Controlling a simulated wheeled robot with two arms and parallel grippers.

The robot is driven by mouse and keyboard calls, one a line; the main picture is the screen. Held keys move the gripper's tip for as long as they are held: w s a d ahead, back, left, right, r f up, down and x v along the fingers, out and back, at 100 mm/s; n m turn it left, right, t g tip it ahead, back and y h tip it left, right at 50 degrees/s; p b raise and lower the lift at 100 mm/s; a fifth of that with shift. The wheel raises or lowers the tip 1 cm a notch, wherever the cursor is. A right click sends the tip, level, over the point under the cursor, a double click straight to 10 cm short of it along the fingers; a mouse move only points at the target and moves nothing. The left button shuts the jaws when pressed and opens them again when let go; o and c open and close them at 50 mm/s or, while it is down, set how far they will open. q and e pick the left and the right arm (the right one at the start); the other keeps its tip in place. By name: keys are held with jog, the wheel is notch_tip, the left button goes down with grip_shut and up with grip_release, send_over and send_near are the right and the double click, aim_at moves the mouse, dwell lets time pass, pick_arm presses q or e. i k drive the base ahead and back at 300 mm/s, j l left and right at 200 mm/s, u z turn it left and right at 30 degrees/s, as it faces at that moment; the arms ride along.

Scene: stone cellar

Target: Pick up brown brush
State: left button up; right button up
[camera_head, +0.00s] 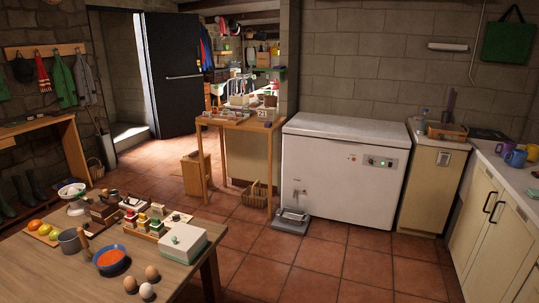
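I cannot make out a brown brush for certain in the head view. Small brown wooden items (104,212) lie among the clutter on the near wooden table (190,270), but they are too small to tell apart. Neither of my grippers is in view.
Beyond stand a cluttered side table (240,124), a white chest freezer (335,165) and a counter (515,177). Tiled floor (300,262) lies open between.

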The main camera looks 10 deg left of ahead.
aim_at(191, 156)
jog(key=i+z, duration=0.2)
jog(key=i, duration=0.9)
jog(key=i+j+z, duration=0.2)
jog(key=i, duration=0.85)
jog(key=i+u, duration=0.35)
jog(key=i, duration=0.25)
jog(key=i+u, duration=0.35)
jog(key=i, duration=0.2)
jog(key=i+l+u, duration=0.35)
jog(key=i, duration=0.2)
jog(key=i+j+u, duration=0.15)
jog(key=i, duration=0.25)
jog(key=i+j+u, duration=0.15)
jog(key=i+j, duration=0.2)
jog(key=i+j+u, duration=0.1)
jog(key=i, duration=0.35)
jog(key=i+j, duration=0.2)
jog(key=j, duration=0.2)
jog(key=i+j, duration=0.25)
jog(key=j, duration=0.15)
jog(key=i+j+z, duration=0.2)
jog(key=i+j, duration=0.75)
jog(key=i+j+z, duration=0.2)
jog(key=i+j, duration=0.85)
